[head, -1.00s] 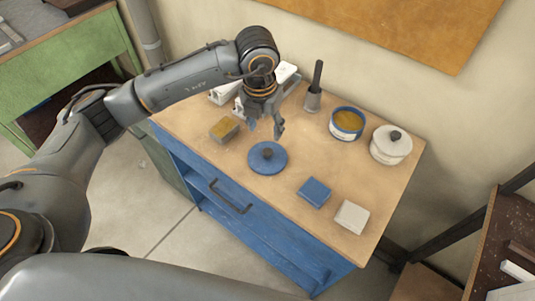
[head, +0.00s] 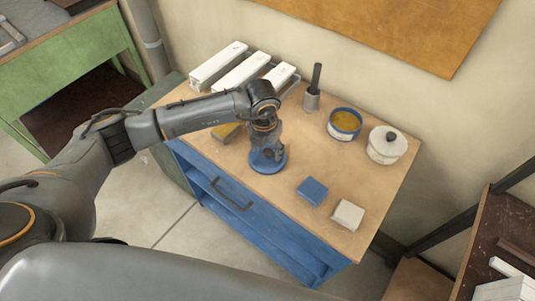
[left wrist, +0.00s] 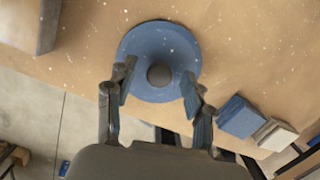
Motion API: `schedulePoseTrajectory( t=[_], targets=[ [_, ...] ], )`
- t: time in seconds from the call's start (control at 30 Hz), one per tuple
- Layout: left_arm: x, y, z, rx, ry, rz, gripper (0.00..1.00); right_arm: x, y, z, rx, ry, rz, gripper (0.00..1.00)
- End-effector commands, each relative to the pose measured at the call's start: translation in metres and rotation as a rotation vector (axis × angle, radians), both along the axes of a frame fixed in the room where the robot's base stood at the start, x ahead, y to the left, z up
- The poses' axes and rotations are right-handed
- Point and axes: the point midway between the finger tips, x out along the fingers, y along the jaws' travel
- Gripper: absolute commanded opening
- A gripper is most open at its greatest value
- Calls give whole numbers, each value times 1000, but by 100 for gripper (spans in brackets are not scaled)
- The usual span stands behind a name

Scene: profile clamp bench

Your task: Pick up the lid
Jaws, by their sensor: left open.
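The blue round lid (head: 268,168) with a dark knob lies flat on the wooden bench top near its front edge. In the left wrist view the lid (left wrist: 150,45) shows almost whole, with its dark knob (left wrist: 159,75) between my fingers. My left gripper (head: 267,153) is right over the lid and hides much of it in the head view. In the left wrist view the left gripper (left wrist: 158,88) is open, one finger on each side of the knob and apart from it. My right gripper is not in view.
A pot with a blue rim (head: 345,124) and a white lidded pot (head: 386,145) stand at the back right. A blue block (head: 312,191) and a pale block (head: 347,214) lie right of the lid. A yellow-topped block (head: 226,132) and long white boxes (head: 242,72) are to the left.

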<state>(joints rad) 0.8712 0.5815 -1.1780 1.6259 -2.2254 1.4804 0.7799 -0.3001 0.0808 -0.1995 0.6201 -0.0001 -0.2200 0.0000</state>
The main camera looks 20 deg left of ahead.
Motion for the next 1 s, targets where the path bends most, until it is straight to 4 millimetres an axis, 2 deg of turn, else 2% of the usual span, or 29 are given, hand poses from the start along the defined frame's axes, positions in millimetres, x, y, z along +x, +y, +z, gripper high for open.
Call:
schedulePoseTrajectory(
  t=[0.03,0.3,0.77,0.87,1.0],
  targets=[
    [0,0,0,0,0,0,53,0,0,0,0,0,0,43],
    [0,0,1,0,0,1,0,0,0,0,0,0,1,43],
    [1,0,5,-2,-2,2,0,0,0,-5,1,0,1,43],
    [1,0,13,-1,-4,1,0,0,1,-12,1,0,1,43],
    [-3,4,35,-1,-4,0,0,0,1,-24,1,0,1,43]
  ],
)
